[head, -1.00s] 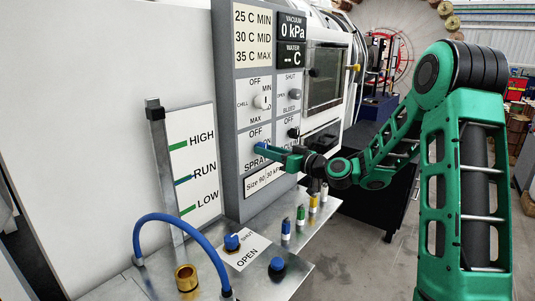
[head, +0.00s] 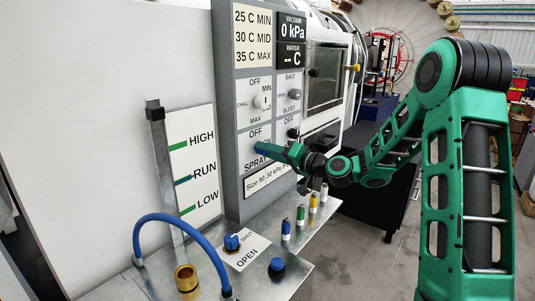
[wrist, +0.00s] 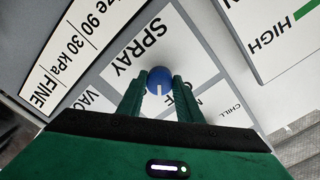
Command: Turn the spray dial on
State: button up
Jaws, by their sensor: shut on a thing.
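The spray dial is a blue round knob (wrist: 158,78) with a white mark, on a white panel plate lettered SPRAY (wrist: 141,50) in the wrist view. My gripper (wrist: 159,84) has one green finger on each side of the knob and is shut on it. In the head view my gripper (head: 265,149) reaches the panel from the right, below the OFF label. A bit of the blue knob (head: 259,147) shows at its tips; the rest of the dial and part of its lettering are hidden behind the gripper.
A chill dial (head: 262,101) and a bleed dial (head: 294,95) sit just above on the grey panel (head: 229,150). Below, a metal shelf (head: 210,262) carries a blue hose (head: 180,216), a brass cup (head: 187,278), blue knobs and several small coloured valves.

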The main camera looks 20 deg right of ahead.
jog(key=shift+w+d+f+m, duration=0.1)
jog(key=shift+d+m, duration=0.05)
jog(key=shift+m, duration=1.45)
jog(key=shift+d+r+m, duration=0.1)
jog(key=shift+d+m, duration=0.05)
jog(key=shift+m, duration=1.45)
jog(key=shift+w+d+f+m, duration=0.1)
jog(key=shift+d+m, duration=0.05)
jog(key=shift+m, duration=1.45)
jog(key=shift+s, duration=0.1)
jog(key=o, duration=1)
jog(key=shift+o, duration=0.2)
jog(key=shift+a, duration=0.2)
jog(key=v, duration=1)
jog(key=shift+s+d, duration=0.25)
jog(key=shift+d, duration=0.1)
